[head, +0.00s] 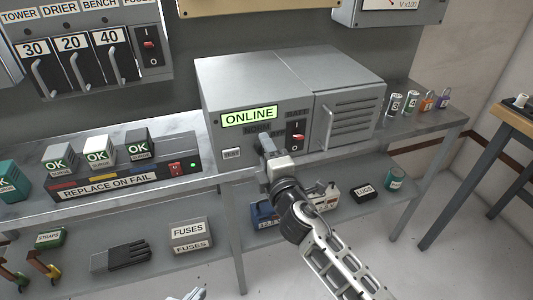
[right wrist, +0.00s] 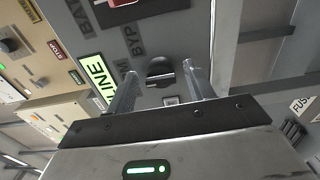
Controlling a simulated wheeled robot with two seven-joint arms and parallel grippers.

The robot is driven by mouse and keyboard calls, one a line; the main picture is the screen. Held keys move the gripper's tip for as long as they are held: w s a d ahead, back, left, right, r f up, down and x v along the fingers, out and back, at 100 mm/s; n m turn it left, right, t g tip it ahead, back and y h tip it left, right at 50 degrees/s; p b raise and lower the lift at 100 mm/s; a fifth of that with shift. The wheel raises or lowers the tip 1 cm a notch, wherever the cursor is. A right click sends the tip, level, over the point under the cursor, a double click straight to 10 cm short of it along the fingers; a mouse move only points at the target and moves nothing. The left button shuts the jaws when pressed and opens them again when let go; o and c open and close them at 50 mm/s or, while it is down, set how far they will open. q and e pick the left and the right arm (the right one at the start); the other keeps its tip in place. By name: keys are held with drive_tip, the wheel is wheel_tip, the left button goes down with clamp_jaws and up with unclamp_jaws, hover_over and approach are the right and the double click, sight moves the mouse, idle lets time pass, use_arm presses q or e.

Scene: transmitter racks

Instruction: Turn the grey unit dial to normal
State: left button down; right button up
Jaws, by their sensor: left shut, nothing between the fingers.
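The grey unit (head: 255,85) stands on the shelf, with a lit green ONLINE display (head: 249,116) and a red rocker switch (head: 296,134). Its dark dial (right wrist: 160,72) shows in the right wrist view; in the head view my right gripper hides it. My right gripper (head: 264,146) is at the unit's front. In the right wrist view its two fingers stand apart, one on each side of the dial, with gaps visible. Labels beside the dial are partly covered, and I cannot tell its setting. Only a bit of my left gripper (head: 187,294) shows at the bottom edge, shut and empty.
Left of the unit are a REPLACE ON FAIL strip (head: 122,182) and several OK blocks. Small cans (head: 412,102) stand to the right. The lower shelf holds a FUSES box (head: 190,234), a black glove (head: 122,257) and a LUGS box (head: 363,190).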

drive_tip(key=v, duration=1.6)
drive_tip(key=shift+b, duration=0.3)
drive_tip(key=s+d+f+m+g+h, duration=0.1)
drive_tip(key=s+d+f+m+g, duration=0.2)
drive_tip(key=m, duration=0.6)
drive_tip(key=s+d+f+m+g+h+p, duration=0.1)
drive_tip(key=s+d+f+m+g, duration=0.2)
drive_tip(key=s+d+f+m, duration=0.2)
drive_tip(key=s+f+m, duration=0.3)
drive_tip(key=f+m, duration=0.2)
drive_tip(key=shift+s+d+f+m, duration=0.2)
drive_tip(key=shift+d+m, duration=0.1)
